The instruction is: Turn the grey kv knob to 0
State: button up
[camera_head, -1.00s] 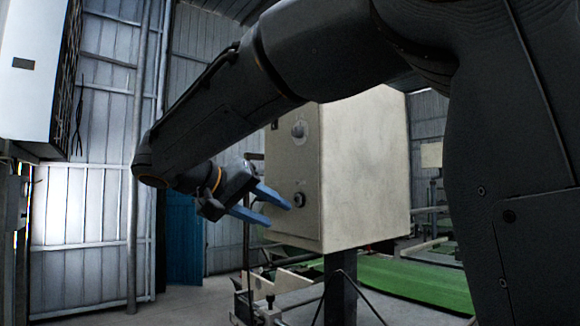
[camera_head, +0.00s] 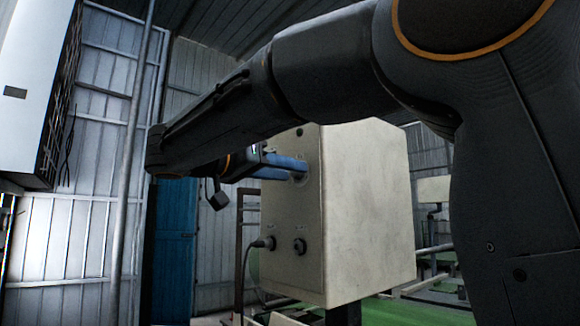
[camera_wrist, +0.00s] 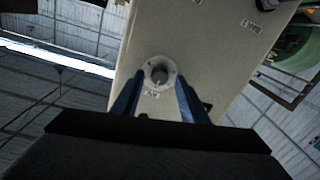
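The grey knob (camera_wrist: 159,74) sits on a pale round dial plate on the front panel of a cream control box (camera_head: 365,200). A small label beside it shows upside down in the wrist view; its text and the knob's exact setting are too small to read. My gripper (camera_wrist: 159,82) has its two blue fingers apart, one on each side of the dial, with a gap between them and the knob. In the head view the blue fingers (camera_head: 298,170) reach the upper part of the panel and mostly hide the dial.
Lower on the panel are a connector with a cable (camera_head: 268,242) and a dark round fitting (camera_head: 300,246). A blue door (camera_head: 173,245) is in the metal wall behind. Green machinery lies beyond the box.

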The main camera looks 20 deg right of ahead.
jog(key=shift+w+d, duration=0.15)
jog(key=shift+d, duration=0.1)
jog(key=shift+c, duration=0.5)
grip_shut()
jog(key=shift+n, duration=0.3)
